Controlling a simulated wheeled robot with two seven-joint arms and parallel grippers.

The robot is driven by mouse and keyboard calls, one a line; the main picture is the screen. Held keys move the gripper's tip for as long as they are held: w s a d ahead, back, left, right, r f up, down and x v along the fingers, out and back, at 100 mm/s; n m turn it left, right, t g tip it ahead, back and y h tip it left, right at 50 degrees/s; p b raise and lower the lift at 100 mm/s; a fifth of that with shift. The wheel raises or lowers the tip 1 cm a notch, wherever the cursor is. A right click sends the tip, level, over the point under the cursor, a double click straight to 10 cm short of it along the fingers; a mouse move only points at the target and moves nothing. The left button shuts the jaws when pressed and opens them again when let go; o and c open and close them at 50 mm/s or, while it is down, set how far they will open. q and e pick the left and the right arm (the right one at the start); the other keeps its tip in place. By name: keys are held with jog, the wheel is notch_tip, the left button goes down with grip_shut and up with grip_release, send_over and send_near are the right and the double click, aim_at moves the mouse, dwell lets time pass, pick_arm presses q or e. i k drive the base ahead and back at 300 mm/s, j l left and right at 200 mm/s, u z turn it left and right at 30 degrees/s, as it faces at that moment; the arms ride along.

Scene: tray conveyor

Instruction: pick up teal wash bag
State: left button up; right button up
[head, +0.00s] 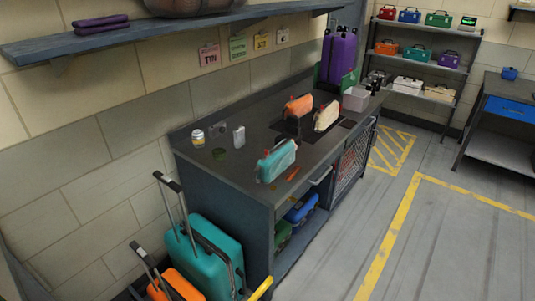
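The teal wash bag (277,161) stands upright on the dark counter (228,176), close to its front edge at the near end. A flat orange-brown item (293,174) lies just right of its base. An orange bag (299,105) and a cream bag (327,116) of similar shape stand farther back on the counter, apart from the teal one. Neither of my grippers shows in the head view.
A can (198,137), a small white item (239,136) and a green disc (219,154) sit left of the bag. A purple suitcase (338,56) and grey bin (356,99) stand behind. Teal (205,258) and orange suitcases (176,286) stand beside the counter. Floor at right is clear.

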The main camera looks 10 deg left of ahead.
aim_at(283, 155)
jog(key=i+l+u, duration=0.1)
jog(key=u, duration=0.7)
jog(key=i+l+u, duration=0.3)
jog(key=l, duration=0.15)
jog(key=l+u, duration=0.3)
jog(key=l, duration=0.15)
jog(key=i+l+u, duration=0.1)
jog(key=l+u, duration=0.15)
jog(key=l, duration=0.3)
jog(key=l+u, duration=0.3)
jog(key=l, duration=1.1)
jog(key=i+l, duration=0.1)
jog(key=l, duration=0.75)
jog(key=i+u, duration=0.05)
